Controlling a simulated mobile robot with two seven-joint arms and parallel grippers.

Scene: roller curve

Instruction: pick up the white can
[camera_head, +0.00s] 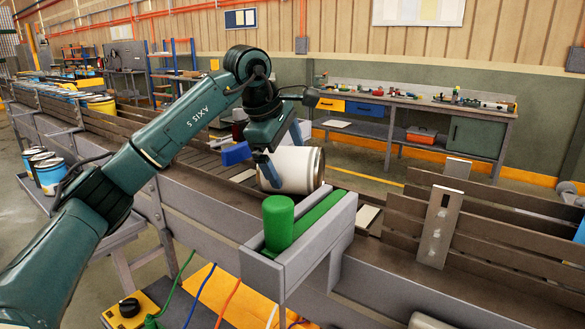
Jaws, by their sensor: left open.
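The white can (294,170) lies on its side on the conveyor, with its metal-rimmed end facing right. My left gripper (283,153) is at the can's left part, its blue-grey fingers apart. One finger is in front of the can's left end and the other shows above and behind it. The gripper is open; I cannot tell whether the fingers touch the can. The can's left end is partly hidden by the near finger. My right gripper is not in view.
A grey bracket (262,268) with green rollers (315,218) stands at the conveyor's near edge, close in front of the can. An upright metal plate (438,228) stands to the right. A workbench (430,103) with tools is behind. Several cans (48,174) stand at the left.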

